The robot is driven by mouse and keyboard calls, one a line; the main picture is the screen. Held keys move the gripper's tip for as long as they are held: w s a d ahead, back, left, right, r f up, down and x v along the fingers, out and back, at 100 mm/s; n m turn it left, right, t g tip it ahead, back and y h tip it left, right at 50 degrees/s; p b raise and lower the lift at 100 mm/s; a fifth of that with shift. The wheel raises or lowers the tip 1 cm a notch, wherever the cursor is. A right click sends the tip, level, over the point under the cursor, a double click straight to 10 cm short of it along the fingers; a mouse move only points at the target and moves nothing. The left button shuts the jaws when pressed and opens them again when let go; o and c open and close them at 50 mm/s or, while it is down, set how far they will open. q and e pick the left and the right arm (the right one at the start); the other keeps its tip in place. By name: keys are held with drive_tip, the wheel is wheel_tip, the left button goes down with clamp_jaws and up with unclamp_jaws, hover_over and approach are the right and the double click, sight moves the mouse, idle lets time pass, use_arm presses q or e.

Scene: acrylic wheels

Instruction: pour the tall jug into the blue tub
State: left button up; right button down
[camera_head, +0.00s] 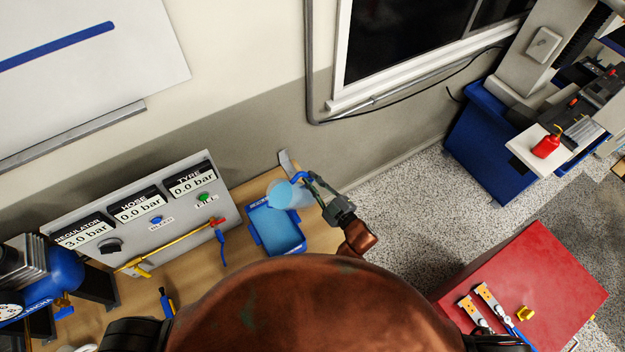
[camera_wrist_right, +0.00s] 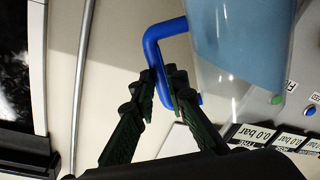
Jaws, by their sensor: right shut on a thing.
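The tall jug (camera_head: 284,195) is pale, see-through and bluish, with a blue handle. In the head view it is at the far end of the blue tub (camera_head: 303,245), overlapping its rim. The tub is on the wooden bench; its inside looks lighter blue, and I cannot tell whether that is liquid. My right gripper (camera_head: 312,184) is shut on the jug's handle. The right wrist view shows its fingers (camera_wrist_right: 167,90) around the blue handle (camera_wrist_right: 152,48), beside the jug's bluish body (camera_wrist_right: 240,45). The jug's exact tilt is unclear. My left gripper is not in view.
A grey gauge panel (camera_head: 130,205) with displays stands left of the tub, a yellow-and-red lance (camera_head: 170,247) before it. A red cabinet (camera_head: 530,285) and a blue bin (camera_head: 490,140) stand at the right. Speckled floor (camera_head: 400,210) is clear between.

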drive_tip(key=shift+s+a+r+n, duration=0.2)
drive_tip(key=shift+a+r+n, duration=0.15)
drive_tip(key=shift+n, duration=0.35)
drive_tip(key=shift+s+a+r+n, duration=0.25)
drive_tip(key=shift+r+n, duration=0.1)
drive_tip(key=shift+n, duration=0.35)
idle(2.7)
drive_tip(key=shift+s+a+f+n, duration=0.15)
drive_tip(key=shift+s+a+n, duration=0.5)
drive_tip(key=shift+n, duration=0.45)
idle(2.8)
